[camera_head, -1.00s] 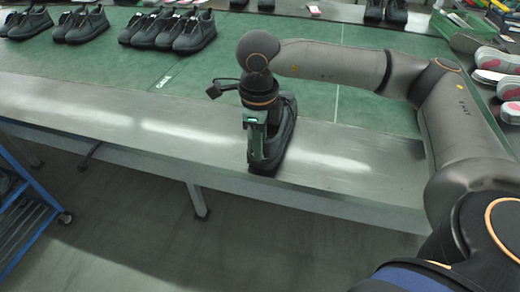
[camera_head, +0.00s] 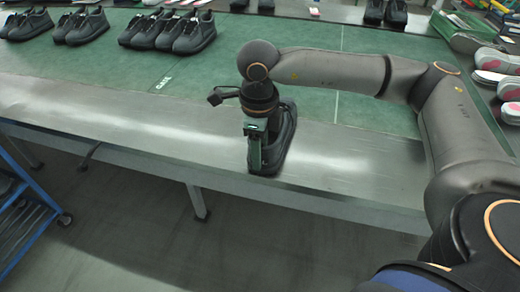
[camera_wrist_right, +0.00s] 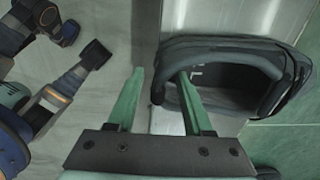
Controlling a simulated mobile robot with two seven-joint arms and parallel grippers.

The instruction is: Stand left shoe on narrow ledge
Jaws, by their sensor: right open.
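A black shoe (camera_head: 287,130) rests sole down on the bare metal ledge (camera_head: 345,160) along the table's front, one end close to the outer edge. My right gripper (camera_head: 255,166) points down at the shoe's near left side and hides part of it. In the right wrist view my right gripper (camera_wrist_right: 160,73) is open. The shoe's collar (camera_wrist_right: 215,45) shows there, with one finger over the shoe opening and the other outside the shoe. Contact cannot be told. My left gripper is not in view.
Several black shoes (camera_head: 172,33) stand at the back left of the green mat (camera_head: 185,75). Shoes with pink soles (camera_head: 490,78) lie at the right. A blue rack (camera_head: 38,190) stands at the lower left. The ledge left of the shoe is clear.

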